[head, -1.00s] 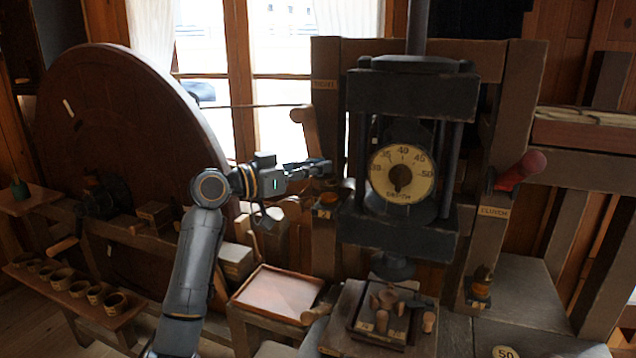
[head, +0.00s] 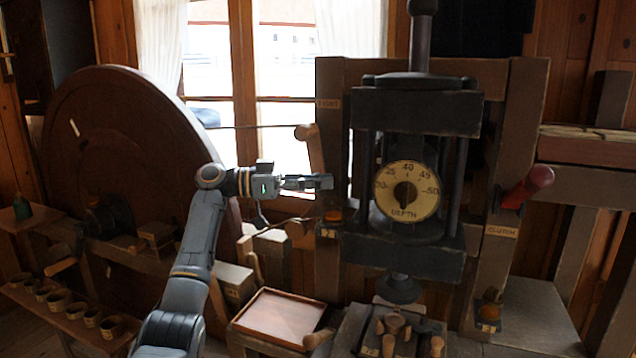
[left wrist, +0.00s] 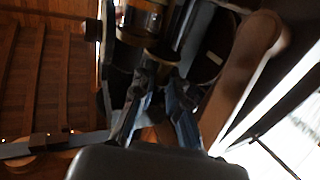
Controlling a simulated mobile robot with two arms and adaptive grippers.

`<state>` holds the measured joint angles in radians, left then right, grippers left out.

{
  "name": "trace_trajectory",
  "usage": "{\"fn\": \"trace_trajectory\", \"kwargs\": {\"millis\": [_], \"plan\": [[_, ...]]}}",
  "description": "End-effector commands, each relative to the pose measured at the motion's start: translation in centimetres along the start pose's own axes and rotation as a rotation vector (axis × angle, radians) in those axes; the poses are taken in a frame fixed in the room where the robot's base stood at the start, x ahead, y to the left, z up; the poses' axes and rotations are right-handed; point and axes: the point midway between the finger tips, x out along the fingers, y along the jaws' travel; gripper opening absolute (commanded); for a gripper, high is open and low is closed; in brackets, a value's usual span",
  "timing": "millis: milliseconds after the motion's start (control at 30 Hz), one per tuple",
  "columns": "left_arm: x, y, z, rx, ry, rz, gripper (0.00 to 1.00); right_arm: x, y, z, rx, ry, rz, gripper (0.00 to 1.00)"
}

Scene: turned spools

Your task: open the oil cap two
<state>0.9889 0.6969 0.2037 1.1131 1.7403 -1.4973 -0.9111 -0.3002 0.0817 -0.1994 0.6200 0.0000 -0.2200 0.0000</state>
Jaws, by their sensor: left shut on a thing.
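My left gripper (head: 328,182) is at the left post of the press, just above a small amber oil cup (head: 333,216) with a label below it that seems to read 2. In the left wrist view its two fingers (left wrist: 160,85) close in on a small brownish piece, which looks like the oil cap (left wrist: 161,54). The fingers hide most of it, and I cannot tell whether it still touches the cup. An amber, brass-ringed cylinder (left wrist: 145,15) shows beyond the fingertips. My right gripper is not in view.
A wooden lever (head: 312,148) stands close beside the left gripper. The dark press with its depth dial (head: 407,191) is to the right. A red-handled clutch lever (head: 527,187) and another oil cup (head: 490,302) are further right. A shallow tray (head: 282,318) lies below.

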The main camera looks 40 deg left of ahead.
Motion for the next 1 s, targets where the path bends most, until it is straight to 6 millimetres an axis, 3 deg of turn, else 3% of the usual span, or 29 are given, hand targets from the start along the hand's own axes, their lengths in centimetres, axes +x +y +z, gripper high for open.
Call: {"fn": "trace_trajectory", "kwargs": {"millis": [300, 333, 433, 467, 767, 1000], "plan": [[0.1, 0.0, 0.2, -0.001, -0.004, 0.003, 0.0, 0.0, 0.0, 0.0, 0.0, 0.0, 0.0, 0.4], [0.1, 0.0, 0.2, -0.002, -0.004, 0.003, 0.16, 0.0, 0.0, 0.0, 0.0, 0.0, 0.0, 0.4], [0.1, 0.0, 0.2, -0.001, -0.004, 0.003, 0.36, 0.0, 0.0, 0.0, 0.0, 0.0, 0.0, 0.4], [0.1, 0.0, 0.2, -0.001, -0.004, 0.002, 0.38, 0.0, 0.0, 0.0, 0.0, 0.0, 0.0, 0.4], [-0.1, 0.0, 0.1, -0.001, -0.002, 0.001, 0.38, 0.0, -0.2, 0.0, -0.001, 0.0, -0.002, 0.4], [-3.4, -0.1, 0.1, -0.001, -0.003, -0.002, 0.38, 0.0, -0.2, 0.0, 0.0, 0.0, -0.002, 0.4]]}}
